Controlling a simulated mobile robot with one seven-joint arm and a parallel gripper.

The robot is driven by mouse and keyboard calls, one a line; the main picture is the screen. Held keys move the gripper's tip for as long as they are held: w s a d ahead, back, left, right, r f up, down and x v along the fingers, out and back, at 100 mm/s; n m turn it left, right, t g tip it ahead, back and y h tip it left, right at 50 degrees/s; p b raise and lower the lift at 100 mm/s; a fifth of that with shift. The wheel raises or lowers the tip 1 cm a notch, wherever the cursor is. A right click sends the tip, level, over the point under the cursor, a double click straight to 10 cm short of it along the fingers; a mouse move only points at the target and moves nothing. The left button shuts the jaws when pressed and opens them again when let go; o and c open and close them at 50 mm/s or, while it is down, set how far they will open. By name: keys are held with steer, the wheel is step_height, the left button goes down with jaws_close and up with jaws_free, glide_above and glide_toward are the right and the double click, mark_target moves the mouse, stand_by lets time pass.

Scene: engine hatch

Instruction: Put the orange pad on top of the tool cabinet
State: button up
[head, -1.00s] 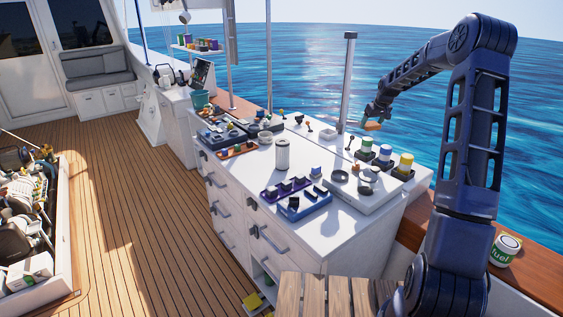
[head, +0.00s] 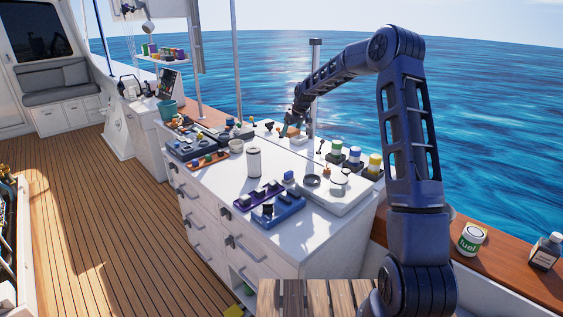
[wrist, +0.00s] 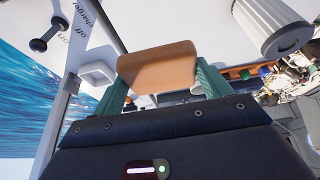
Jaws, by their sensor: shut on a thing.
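The orange pad (wrist: 157,66) is held between the two green fingers of my gripper (wrist: 157,85) in the wrist view. In the head view my gripper (head: 291,127) is small and far off, above the back edge of the white drawer cabinet, and the pad is hard to make out there. The white cabinet (head: 223,180), which looks like the tool cabinet, has drawers with handles on its front. Its top bears many objects. I cannot tell the exact height of the pad above it.
A ribbed cylinder (head: 254,163) stands mid-top. A purple tray (head: 258,193) and a blue tray (head: 279,211) lie near the front. Coloured jars (head: 355,156) stand at the right. A post (head: 313,90) rises behind. Small bare patches lie between them.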

mark_target(289, 163)
step_height(289, 163, down, 16)
steer(key=shift+r, duration=0.1)
stand_by(0.5)
steer(key=o, duration=1)
